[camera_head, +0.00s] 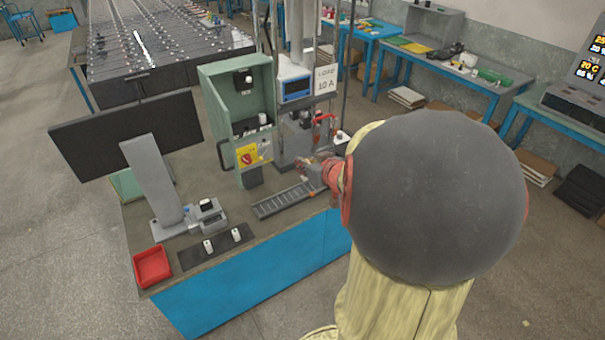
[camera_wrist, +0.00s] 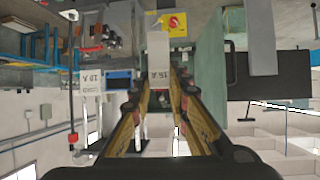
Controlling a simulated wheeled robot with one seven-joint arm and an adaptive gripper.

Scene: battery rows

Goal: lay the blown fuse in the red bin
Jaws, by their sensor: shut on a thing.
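My gripper (camera_wrist: 160,90) is shut on a pale fuse (camera_wrist: 158,52) marked 15 A, held between the fingertips in the wrist view. I cannot tell from its look whether it is blown. In the head view my gripper (camera_head: 312,178) is small and partly hidden by my arm, over the bench by the grey tray, and the held fuse is hard to make out. The red bin (camera_head: 152,267) stands at the bench's front left corner, well left of my gripper, and looks empty.
Two white fuses (camera_head: 208,246) stand on a dark mat (camera_head: 190,258) right of the bin. A green cabinet (camera_head: 222,85) with a red-and-yellow switch (camera_head: 247,155), a monitor (camera_head: 125,135) and a slotted grey tray (camera_head: 283,200) share the bench. A sign (camera_head: 326,79) reads LOAD 10 A.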

